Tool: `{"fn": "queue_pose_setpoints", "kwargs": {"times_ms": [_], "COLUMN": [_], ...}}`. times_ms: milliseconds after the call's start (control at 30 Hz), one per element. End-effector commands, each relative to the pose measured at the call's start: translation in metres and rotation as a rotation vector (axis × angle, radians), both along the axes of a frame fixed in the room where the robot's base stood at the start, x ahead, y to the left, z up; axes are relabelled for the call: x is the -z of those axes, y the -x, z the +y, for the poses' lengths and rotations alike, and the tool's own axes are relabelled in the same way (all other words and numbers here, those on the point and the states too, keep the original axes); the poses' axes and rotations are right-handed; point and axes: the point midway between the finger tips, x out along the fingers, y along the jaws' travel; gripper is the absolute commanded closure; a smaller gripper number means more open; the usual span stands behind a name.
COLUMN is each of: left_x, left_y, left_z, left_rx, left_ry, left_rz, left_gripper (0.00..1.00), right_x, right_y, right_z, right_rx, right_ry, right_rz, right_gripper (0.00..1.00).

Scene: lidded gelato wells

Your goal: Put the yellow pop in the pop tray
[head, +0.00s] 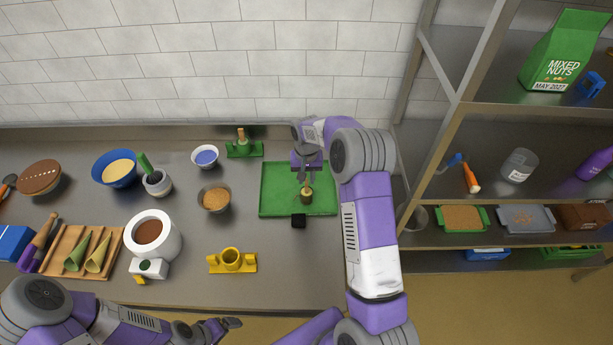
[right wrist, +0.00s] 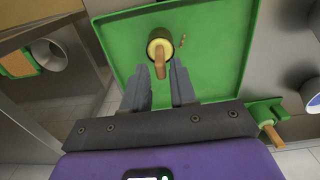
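The pop tray is a flat green tray (head: 277,202) at the middle back of the counter; it fills much of the right wrist view (right wrist: 215,60). The yellow pop (head: 306,196) stands in it with its wooden stick up. In the right wrist view the pop (right wrist: 153,44) shows a yellow top inside a darker rim. My right gripper (right wrist: 159,70) is open above the tray, its fingers on either side of the stick's end, with gaps visible. It points down over the pop in the head view (head: 306,172). My left gripper (head: 222,326) is low at the front edge, away from the tray.
A green holder (head: 246,153) with a stick stands behind the tray's left corner. A yellow holder (head: 232,262) stands in front. A small black block (head: 299,221) sits at the tray's front edge. Bowls and a white pot (head: 165,248) are left; a metal shelf (head: 447,122) is right.

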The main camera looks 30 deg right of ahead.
Motion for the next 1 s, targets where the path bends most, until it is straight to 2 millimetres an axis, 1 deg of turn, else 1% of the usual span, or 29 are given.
{"fn": "queue_pose_setpoints", "kwargs": {"times_ms": [33,67,333,433,467,567,800,900,1000], "left_x": [0.000,0.000,-0.001,-0.005,-0.003,-0.001,0.002,0.003,0.003], "left_y": [0.000,0.000,0.000,0.000,0.000,0.000,0.000,0.000,0.000], "left_z": [0.000,0.000,0.000,0.000,0.000,0.000,0.000,0.000,0.000], "left_rx": [0.000,0.000,0.000,0.000,0.000,0.000,0.000,0.000,0.000], "left_ry": [0.000,0.000,0.000,0.000,0.000,0.000,0.000,0.000,0.000], "left_rz": [0.000,0.000,0.000,0.000,0.000,0.000,0.000,0.000,0.000], "left_gripper": [0.08,0.08,0.08,0.08,0.08,0.08,0.08,0.08,0.08], "right_x": [0.000,0.000,-0.001,-0.007,-0.010,-0.026,-0.079,-0.098,-0.112], "right_y": [0.000,0.000,0.000,0.000,-0.001,-0.002,-0.001,-0.001,-0.001], "right_z": [0.000,0.000,0.000,0.000,0.000,0.000,0.000,0.000,0.000], "right_rx": [0.000,0.000,0.000,0.000,0.000,0.000,0.000,-0.001,0.000], "right_ry": [0.000,0.000,0.000,0.000,0.001,0.001,0.001,0.000,0.001], "right_rz": [0.000,0.000,0.000,-0.001,-0.004,-0.006,-0.006,-0.004,-0.003], "right_gripper": [0.65,0.63,0.63,0.63,0.63,0.63,0.63,0.63,0.63]}}
